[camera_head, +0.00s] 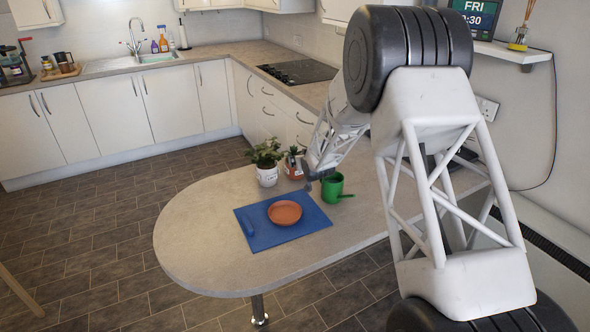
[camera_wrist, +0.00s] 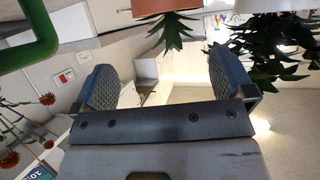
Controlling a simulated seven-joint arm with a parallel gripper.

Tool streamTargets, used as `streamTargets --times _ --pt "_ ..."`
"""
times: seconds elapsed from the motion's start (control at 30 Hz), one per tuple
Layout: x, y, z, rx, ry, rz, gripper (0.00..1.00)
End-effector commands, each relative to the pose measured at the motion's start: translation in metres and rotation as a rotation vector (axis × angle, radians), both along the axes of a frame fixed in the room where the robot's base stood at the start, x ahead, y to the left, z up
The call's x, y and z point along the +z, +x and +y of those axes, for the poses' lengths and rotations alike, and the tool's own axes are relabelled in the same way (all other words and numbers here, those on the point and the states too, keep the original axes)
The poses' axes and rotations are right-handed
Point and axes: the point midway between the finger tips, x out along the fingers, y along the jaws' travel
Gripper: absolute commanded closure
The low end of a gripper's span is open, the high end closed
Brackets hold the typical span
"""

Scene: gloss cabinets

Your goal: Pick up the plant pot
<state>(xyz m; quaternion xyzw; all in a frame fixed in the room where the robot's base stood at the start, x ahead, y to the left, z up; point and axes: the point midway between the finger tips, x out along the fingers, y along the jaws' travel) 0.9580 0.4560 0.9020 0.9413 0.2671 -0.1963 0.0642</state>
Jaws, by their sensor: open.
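Two potted plants stand side by side at the back edge of the rounded counter. One is a white pot (camera_head: 267,178) with a bushy green plant. The other is a smaller terracotta pot (camera_head: 295,172) with a spiky plant, partly hidden by my gripper. My gripper (camera_head: 310,172) is just right of the terracotta pot, low over the counter. In the wrist view, which is upside down, my gripper (camera_wrist: 165,75) has its two padded fingers wide apart with nothing between them. The terracotta pot (camera_wrist: 165,6) is at the top, beyond the fingers, with the white pot (camera_wrist: 262,5) to its right.
A green watering can (camera_head: 332,186) stands close to my gripper's right; it also shows in the wrist view (camera_wrist: 32,42). A blue mat (camera_head: 257,238) with a terracotta saucer (camera_head: 285,212) lies in front. The counter's left end (camera_head: 190,240) is clear.

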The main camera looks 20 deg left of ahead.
Motion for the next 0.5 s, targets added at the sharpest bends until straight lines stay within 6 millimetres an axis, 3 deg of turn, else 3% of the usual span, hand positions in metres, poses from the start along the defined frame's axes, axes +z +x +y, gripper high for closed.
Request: streamTargets --times 0.2,0.5 --pt "-0.015 0.004 0.016 0.020 0.014 -0.017 0.00" --pt "-0.016 0.004 0.017 0.020 0.015 -0.018 0.00"
